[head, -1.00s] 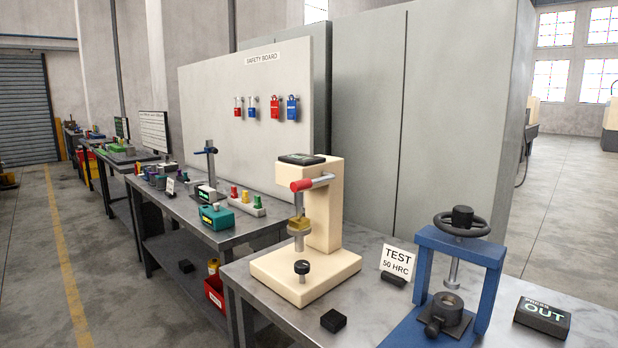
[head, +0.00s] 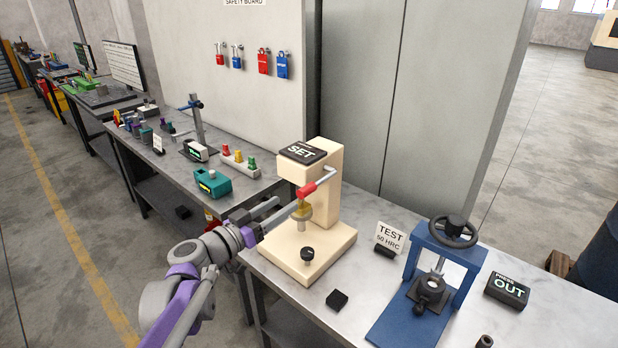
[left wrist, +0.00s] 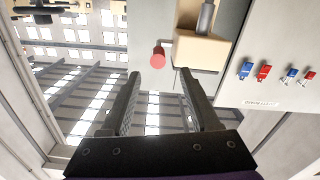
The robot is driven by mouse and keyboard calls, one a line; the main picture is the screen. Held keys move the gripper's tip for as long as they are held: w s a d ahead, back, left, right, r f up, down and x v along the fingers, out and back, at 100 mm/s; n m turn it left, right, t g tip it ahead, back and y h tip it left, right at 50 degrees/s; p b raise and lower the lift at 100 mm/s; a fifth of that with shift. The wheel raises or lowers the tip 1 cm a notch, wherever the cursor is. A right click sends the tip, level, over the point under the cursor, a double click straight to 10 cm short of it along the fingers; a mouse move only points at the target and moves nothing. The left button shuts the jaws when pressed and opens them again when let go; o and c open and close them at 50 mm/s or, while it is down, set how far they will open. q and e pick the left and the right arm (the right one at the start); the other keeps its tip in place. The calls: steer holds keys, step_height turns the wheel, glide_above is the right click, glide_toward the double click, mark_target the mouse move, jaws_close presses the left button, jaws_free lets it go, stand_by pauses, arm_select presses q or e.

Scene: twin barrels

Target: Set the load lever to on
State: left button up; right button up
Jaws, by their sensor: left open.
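The load lever (head: 307,189) is a metal bar with a red grip, on the side of a cream hardness tester (head: 335,190). The display (head: 303,152) on top of the tester reads SET. My left gripper (head: 287,204) is open and empty, just left of and slightly below the red grip in the head view. In the left wrist view the red grip end (left wrist: 157,60) shows beyond and between the two open fingers (left wrist: 155,85), apart from them. The cream tester (left wrist: 200,52) stands behind it. My right gripper is not in view.
A TEST 50 HRC card (head: 391,237), a blue press (head: 408,310) and a black OUT display (head: 507,290) are to the right. A small black block (head: 337,300) lies in front of the tester. A teal box (head: 212,184) is on the neighbouring bench.

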mark_target(308, 190)
arm_select(q)
steer(key=x, duration=0.9)
steer(key=shift+w+d+f, duration=0.1)
steer(key=shift+w+d, duration=0.1)
steer(key=shift+d, duration=0.15)
jaws_close()
stand_by(0.9)
